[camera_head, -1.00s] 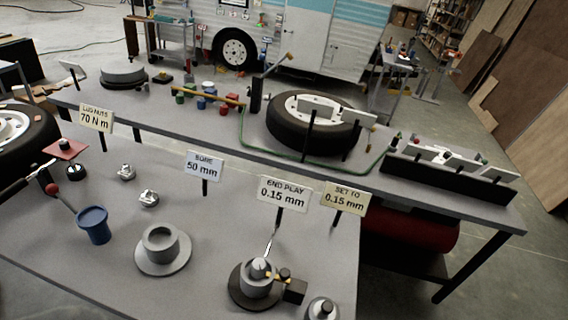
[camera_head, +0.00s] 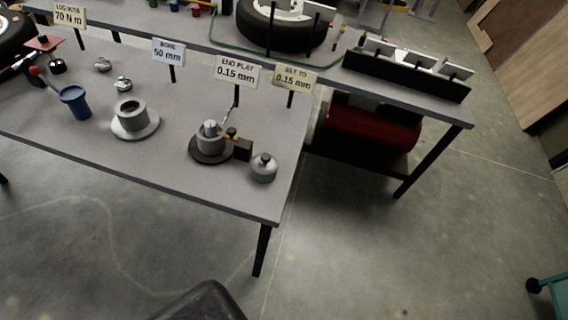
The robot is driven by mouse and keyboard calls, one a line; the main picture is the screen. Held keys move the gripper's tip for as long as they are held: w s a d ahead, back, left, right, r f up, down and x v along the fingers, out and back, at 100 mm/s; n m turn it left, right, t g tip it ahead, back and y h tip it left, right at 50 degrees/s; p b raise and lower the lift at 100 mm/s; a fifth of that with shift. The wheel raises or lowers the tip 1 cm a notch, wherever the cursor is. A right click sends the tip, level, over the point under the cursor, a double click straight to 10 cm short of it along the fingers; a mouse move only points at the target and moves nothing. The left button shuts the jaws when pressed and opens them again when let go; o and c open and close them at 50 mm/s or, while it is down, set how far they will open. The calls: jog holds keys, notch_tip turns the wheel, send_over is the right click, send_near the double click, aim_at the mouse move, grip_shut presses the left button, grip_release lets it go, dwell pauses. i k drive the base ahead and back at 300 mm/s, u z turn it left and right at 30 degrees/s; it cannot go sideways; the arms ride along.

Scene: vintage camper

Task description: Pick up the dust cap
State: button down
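A small round grey metal piece with a dark knob on top, which looks like the dust cap (camera_head: 263,169), stands upright on the near grey table (camera_head: 200,186) close to its right edge. Just left of it is a hub on a dark round base (camera_head: 209,147), with a small dark block (camera_head: 242,150) attached at its side. A gap shows between the cap and the hub base. My gripper cannot be made out in the view, and nothing covers the cap.
A flanged grey ring (camera_head: 133,122), a blue cup (camera_head: 75,102) and label signs (camera_head: 238,73) stand on the near table. A second table (camera_head: 440,112) with a tyre (camera_head: 270,30) is behind. Floor in front is clear. A dark rounded shape, possibly mine, shows at the bottom.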

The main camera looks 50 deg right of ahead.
aim_at(264, 167)
jog(key=z, duration=0.4)
jog(key=k, duration=0.9)
jog(key=z, duration=0.45)
jog(key=i, duration=0.5)
jog(key=u, duration=0.05)
